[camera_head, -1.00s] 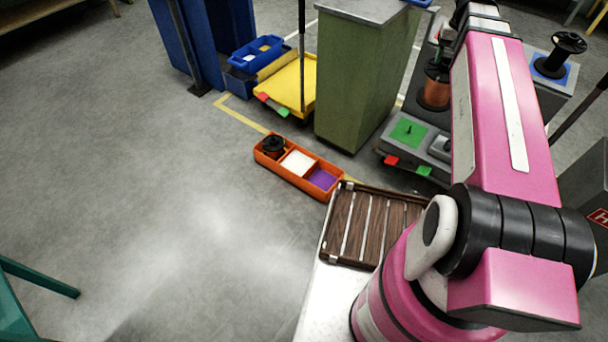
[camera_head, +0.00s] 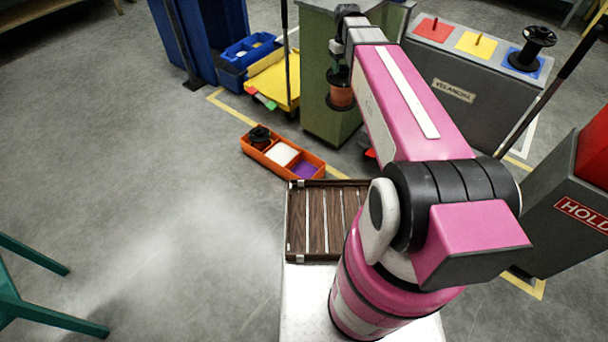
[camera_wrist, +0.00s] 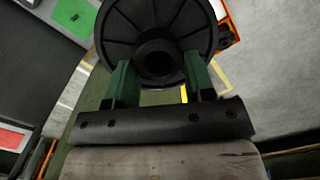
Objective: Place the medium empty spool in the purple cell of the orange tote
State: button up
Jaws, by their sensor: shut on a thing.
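My gripper (camera_wrist: 158,78) has green fingers closed on a spool with a black flange (camera_wrist: 155,20), seen nearly end-on in the wrist view. In the head view this held spool (camera_head: 341,95) hangs in the air in front of the green cabinet and looks copper-brown around its barrel. The orange tote (camera_head: 262,158) lies on the floor to the lower left of it. A black spool (camera_head: 259,136) stands in its left cell, the middle cell is white, and the purple cell (camera_head: 304,170) on the right is empty. A bit of the tote shows beside the flange in the wrist view (camera_wrist: 228,38).
The green cabinet (camera_head: 322,115) stands behind the held spool. A grey bench (camera_head: 470,100) has red, yellow and blue pads, with a black spool (camera_head: 530,48) on the blue one. My slatted tray lies before the tote. A yellow cart (camera_head: 270,85) is behind.

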jog(key=a+f+n, duration=0.3)
jog(key=a+f, duration=0.1)
jog(key=f, duration=1.2)
jog(key=w+a+f+n, duration=0.1)
jog(key=a+f+n, duration=0.3)
jog(key=f, duration=1.3)
jog(key=w+a+f+n+g, duration=0.1)
jog(key=a+f+n, duration=0.2)
jog(key=f, duration=1.3)
jog(key=a, duration=0.3)
jog(key=shift+a+f+n+h, duration=0.25)
jog(key=shift+f+n+h, duration=0.05)
jog(key=shift+f+n, duration=0.1)
jog(key=shift+w, duration=0.1)
jog(key=o, duration=1.4)
jog(key=shift+c, duration=0.2)
jog(key=shift+r, duration=0.15)
